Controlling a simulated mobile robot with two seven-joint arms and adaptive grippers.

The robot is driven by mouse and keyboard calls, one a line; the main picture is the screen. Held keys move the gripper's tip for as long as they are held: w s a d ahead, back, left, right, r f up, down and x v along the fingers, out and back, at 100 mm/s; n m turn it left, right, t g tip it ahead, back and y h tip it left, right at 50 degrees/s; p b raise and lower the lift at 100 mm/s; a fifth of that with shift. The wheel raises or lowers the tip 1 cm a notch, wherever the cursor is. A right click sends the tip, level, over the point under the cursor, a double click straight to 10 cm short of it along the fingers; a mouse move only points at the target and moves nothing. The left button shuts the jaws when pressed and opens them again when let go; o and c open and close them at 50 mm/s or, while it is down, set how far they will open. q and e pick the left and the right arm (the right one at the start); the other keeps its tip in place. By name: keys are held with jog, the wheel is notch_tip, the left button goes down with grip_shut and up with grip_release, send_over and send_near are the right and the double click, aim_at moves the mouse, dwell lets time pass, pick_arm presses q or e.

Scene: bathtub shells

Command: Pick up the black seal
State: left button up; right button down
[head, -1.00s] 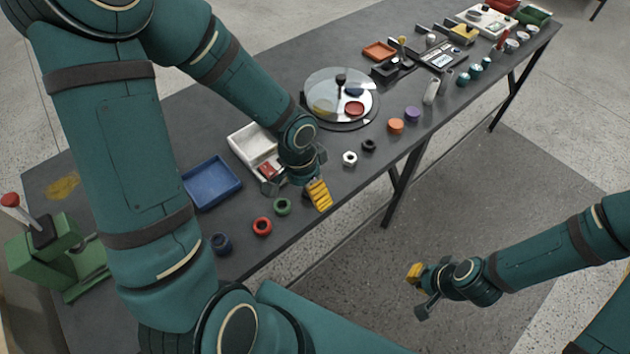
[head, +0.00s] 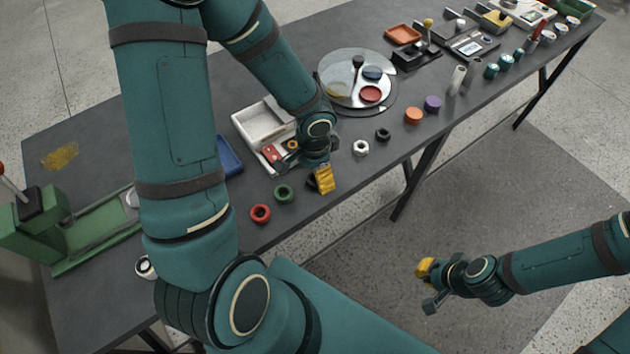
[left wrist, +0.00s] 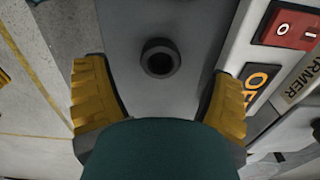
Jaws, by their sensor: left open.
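The black seal (left wrist: 160,58) is a short dark ring on the grey table. In the left wrist view it lies between and just ahead of the two yellow fingers, touching neither. In the head view my left gripper (head: 322,179) is over the table's front edge, and its finger largely hides a dark ring (head: 311,183) there. My left gripper is open and empty. My right gripper (head: 428,286) hangs over the floor in front of the table, its fingers apart with nothing between them.
A white warmer with a red switch (left wrist: 290,27) stands close beside the left gripper's right finger. Green (head: 283,194), red (head: 260,213) and white (head: 361,147) rings and another black ring (head: 383,134) lie along the front edge. A round clear-topped tray (head: 345,68) stands behind.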

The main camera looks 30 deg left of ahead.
aim_at(315, 181)
pick_arm(q)
notch_tip(315, 181, down, 4)
jog(key=shift+w+r+b, duration=0.1)
jog(key=shift+w+b, duration=0.05)
jog(key=shift+b, duration=0.45)
jog(key=shift+r, duration=0.1)
jog(key=c, duration=1.1)
jog(key=shift+r, duration=0.1)
